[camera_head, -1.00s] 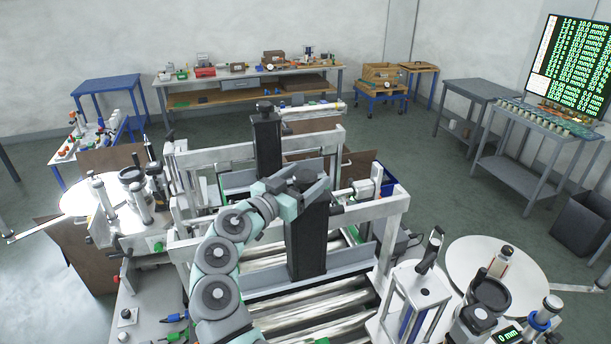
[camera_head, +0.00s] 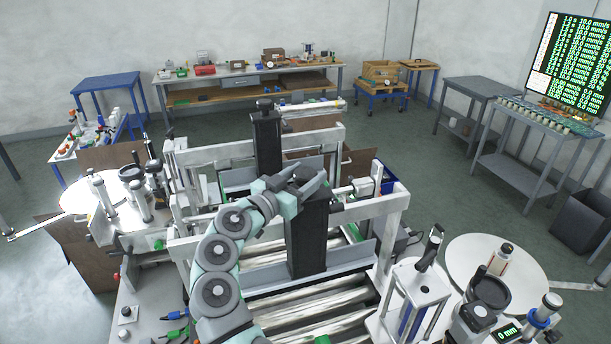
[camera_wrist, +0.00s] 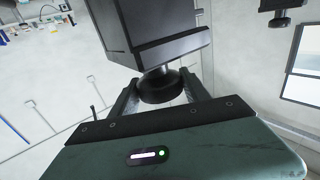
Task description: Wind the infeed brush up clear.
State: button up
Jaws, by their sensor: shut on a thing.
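A tall black column (camera_head: 308,240) stands over the near end of the conveyor rollers, with a dark round knob on its top. In the wrist view the knob (camera_wrist: 160,88) sits on a short shaft at the column's end (camera_wrist: 165,40). My gripper (camera_head: 312,182) is at the top of this column, its fingers shut on the knob from both sides. My fingers also show around the knob in the wrist view (camera_wrist: 160,92). A second black column (camera_head: 266,145) with its own top knob stands farther back, apart from my gripper. I cannot make out brush bristles.
Grey cross frames (camera_head: 365,208) stand close on both sides of the column. Shiny rollers (camera_head: 310,305) lie below. Labelling heads with white discs stand left (camera_head: 105,195) and right (camera_head: 495,262). A screen (camera_head: 572,65) hangs at the far right. Space above the columns is clear.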

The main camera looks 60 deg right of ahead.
jog(key=shift+f+n+t+b, duration=0.15)
jog(key=shift+n+t+b, duration=0.15)
jog(key=shift+t+b, duration=0.3)
